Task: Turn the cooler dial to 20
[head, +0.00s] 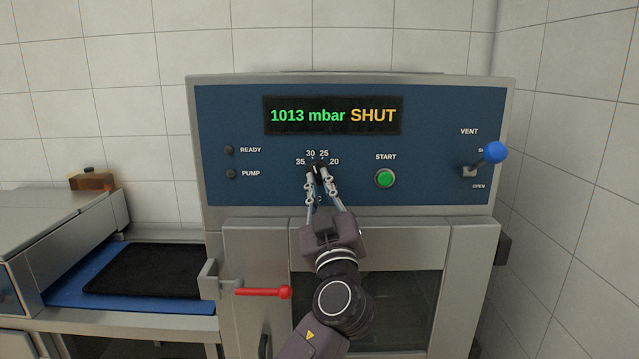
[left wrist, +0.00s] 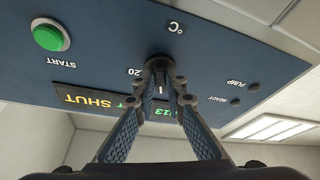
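The cooler dial (head: 318,165) is a small dark knob on the blue panel, with the numbers 35, 30, 25 and 20 around its upper side. My left gripper (head: 318,172) is at the dial, its two fingertips on either side of it. In the left wrist view, upside down, the fingers close in on the dark dial (left wrist: 159,63), and a short white mark shows between the fingertips. The fingers hide much of the dial, so I cannot tell which number it points to. My right gripper is in neither view.
The display (head: 332,116) reads 1013 mbar SHUT. A green START button (head: 385,178) is right of the dial, and a blue-knobbed vent lever (head: 495,152) sticks out farther right. A red door handle (head: 264,292) is below. A black mat (head: 145,270) lies at left.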

